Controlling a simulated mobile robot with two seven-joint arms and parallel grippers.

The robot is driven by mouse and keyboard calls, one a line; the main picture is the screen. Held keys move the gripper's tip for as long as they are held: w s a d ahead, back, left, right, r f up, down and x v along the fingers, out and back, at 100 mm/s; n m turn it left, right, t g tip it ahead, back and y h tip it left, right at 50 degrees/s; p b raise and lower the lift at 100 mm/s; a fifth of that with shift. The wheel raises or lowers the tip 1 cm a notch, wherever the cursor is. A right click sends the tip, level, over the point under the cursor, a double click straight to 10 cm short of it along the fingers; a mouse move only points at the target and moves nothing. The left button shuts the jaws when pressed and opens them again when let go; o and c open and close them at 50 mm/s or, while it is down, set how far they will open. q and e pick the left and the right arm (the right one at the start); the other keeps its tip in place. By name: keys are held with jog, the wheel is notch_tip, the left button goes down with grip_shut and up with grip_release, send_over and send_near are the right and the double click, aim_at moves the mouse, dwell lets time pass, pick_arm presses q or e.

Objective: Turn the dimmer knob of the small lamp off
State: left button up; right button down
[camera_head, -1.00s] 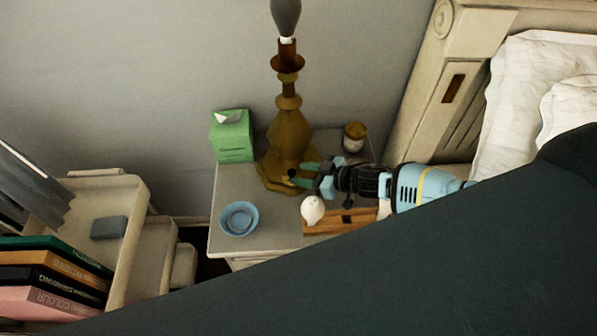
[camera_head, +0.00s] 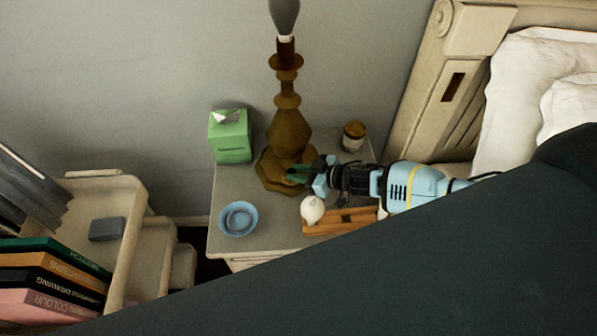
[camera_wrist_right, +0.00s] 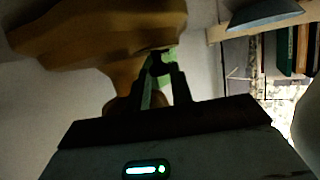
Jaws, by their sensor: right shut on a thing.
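The brown lamp (camera_head: 287,133) stands upright at the back of the nightstand, with a grey bulb (camera_head: 284,14) on top. Its body also fills the upper left of the right wrist view (camera_wrist_right: 100,35). My right gripper (camera_head: 294,176) reaches in from the right, low at the right front of the lamp base. Its green fingers are shut on the small dark dimmer knob (camera_wrist_right: 157,66), seen between the fingertips in the right wrist view. In the head view the fingers hide the knob. My left gripper is not in view.
On the nightstand (camera_head: 272,236) are a green tissue box (camera_head: 230,143), a blue bowl (camera_head: 238,219), a lidded jar (camera_head: 354,136), a white rounded object (camera_head: 312,210) and a wooden item (camera_head: 343,222) under my gripper. A shelf with books stands left; the bed is right.

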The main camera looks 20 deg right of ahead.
jog(key=shift+w+d+f+n+g+y+b, duration=0.15)
jog(key=shift+n+g+y+b, duration=0.45)
jog(key=shift+n+g, duration=0.3)
jog(key=shift+w+d+f+n+g+y+b, duration=0.15)
jog(key=shift+n+g+y+b, duration=0.45)
jog(key=shift+n+g, duration=0.3)
jog(key=shift+w+n+g+y+b, duration=0.15)
jog(key=shift+n+g+y+b, duration=0.25)
jog(key=shift+n+g+b, duration=0.3)
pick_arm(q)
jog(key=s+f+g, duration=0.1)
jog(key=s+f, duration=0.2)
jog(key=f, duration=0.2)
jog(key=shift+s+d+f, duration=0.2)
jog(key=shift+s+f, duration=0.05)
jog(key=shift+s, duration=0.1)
pick_arm(e)
jog(key=shift+r+n+g, duration=0.15)
jog(key=shift+n+g, duration=0.35)
jog(key=shift+g, duration=0.1)
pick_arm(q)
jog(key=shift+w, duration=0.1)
pick_arm(e)
jog(key=shift+w+r, duration=0.1)
